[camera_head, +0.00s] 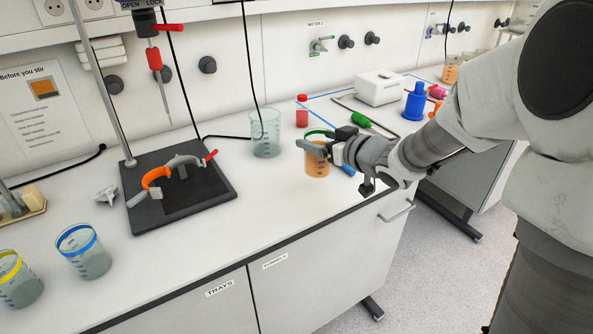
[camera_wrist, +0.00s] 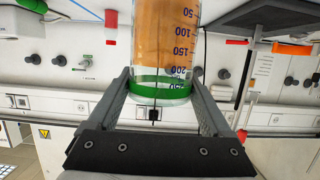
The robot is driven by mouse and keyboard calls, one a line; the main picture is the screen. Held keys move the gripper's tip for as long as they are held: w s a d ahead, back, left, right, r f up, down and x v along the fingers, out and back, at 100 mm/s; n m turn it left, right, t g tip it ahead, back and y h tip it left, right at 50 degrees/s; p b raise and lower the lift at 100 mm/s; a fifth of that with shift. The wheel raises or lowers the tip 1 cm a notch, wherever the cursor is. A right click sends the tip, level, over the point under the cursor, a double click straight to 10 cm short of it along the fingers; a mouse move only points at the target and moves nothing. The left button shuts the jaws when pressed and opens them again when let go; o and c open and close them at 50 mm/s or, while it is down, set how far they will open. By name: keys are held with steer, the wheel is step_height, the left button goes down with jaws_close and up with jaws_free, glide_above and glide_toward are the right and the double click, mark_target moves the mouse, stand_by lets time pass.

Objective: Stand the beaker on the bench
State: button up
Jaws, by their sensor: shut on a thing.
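A beaker with a green rim band and orange liquid (camera_head: 317,165) is upright over the right part of the white bench (camera_head: 235,235). My gripper (camera_head: 318,147) is shut on it from the right, near its upper part. In the wrist view, which is upside down, the same beaker (camera_wrist: 165,45) sits between both fingers (camera_wrist: 160,80), with its green band close to the palm and its printed scale showing. The base is low over or on the bench; I cannot tell whether it touches.
A clear beaker (camera_head: 266,140) and a red-capped bottle (camera_head: 302,112) stand behind. A stand with a dark base (camera_head: 218,190), a blue-rimmed beaker (camera_head: 84,255) and a yellow-rimmed beaker (camera_head: 18,285) are left. A blue pen (camera_head: 345,169) lies just right. The front-middle bench is clear.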

steer(key=shift+w+a+f+b, duration=0.35)
steer(key=shift+a+f+b, duration=0.15)
steer(key=shift+a+f, duration=0.55)
steer(key=shift+w+a+f+b, duration=0.3)
steer(key=shift+a+f+b, duration=0.35)
steer(key=shift+f, duration=0.75)
steer(key=shift+w+a+f+b, duration=0.35)
steer(key=shift+a+f, duration=0.65)
steer(key=shift+f, duration=0.2)
steer(key=shift+f, duration=0.15)
steer(key=o, duration=1.5)
steer(key=shift+f, duration=0.1)
